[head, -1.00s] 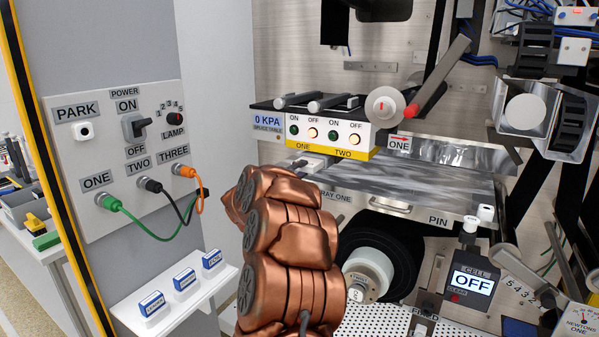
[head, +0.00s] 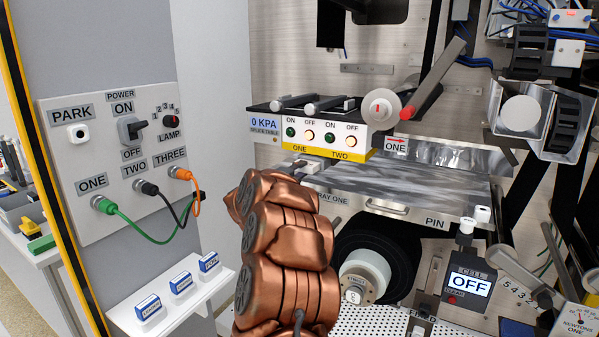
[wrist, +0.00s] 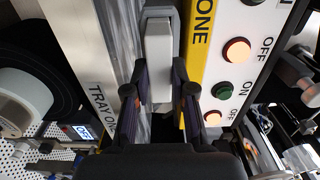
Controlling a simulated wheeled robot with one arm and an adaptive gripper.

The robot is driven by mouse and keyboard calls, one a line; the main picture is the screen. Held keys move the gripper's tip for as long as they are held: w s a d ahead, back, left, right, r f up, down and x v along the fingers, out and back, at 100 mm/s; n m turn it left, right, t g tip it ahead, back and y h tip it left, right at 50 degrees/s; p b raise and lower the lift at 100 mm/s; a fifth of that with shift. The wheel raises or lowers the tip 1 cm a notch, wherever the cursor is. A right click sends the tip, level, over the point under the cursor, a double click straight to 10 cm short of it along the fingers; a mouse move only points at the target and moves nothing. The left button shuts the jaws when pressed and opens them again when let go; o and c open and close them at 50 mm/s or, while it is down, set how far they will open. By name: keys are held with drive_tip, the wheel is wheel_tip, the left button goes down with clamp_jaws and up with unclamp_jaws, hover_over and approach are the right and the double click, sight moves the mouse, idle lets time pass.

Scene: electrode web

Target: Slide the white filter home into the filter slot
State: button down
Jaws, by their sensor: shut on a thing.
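The white filter (wrist: 158,62) is a pale block held between the two dark fingers of my gripper (wrist: 159,82) in the wrist view. Its far end lies within a grey surround (wrist: 159,12), which looks like the filter slot. How deep it sits there I cannot tell. It lies between the yellow strip of the splice table and the tray. In the head view a pale part of the filter (head: 312,164) shows just under the table's front. My copper arm hides most of the gripper there.
The button box (head: 326,135) stands directly above the gripper, close on the right in the wrist view. Tray one (head: 440,207) lies just below and to the right. A white roll (head: 365,272) is lower down. The socket panel (head: 120,165) with cables is at left.

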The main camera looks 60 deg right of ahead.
drive_tip(key=shift+d, duration=0.55)
drive_tip(key=c, duration=0.9)
unclamp_jaws()
drive_tip(key=shift+a, duration=0.15)
drive_tip(key=a, duration=1.1)
drive_tip(key=shift+s+a, duration=0.25)
drive_tip(key=shift+a, duration=0.15)
drive_tip(key=shift+s, duration=0.1)
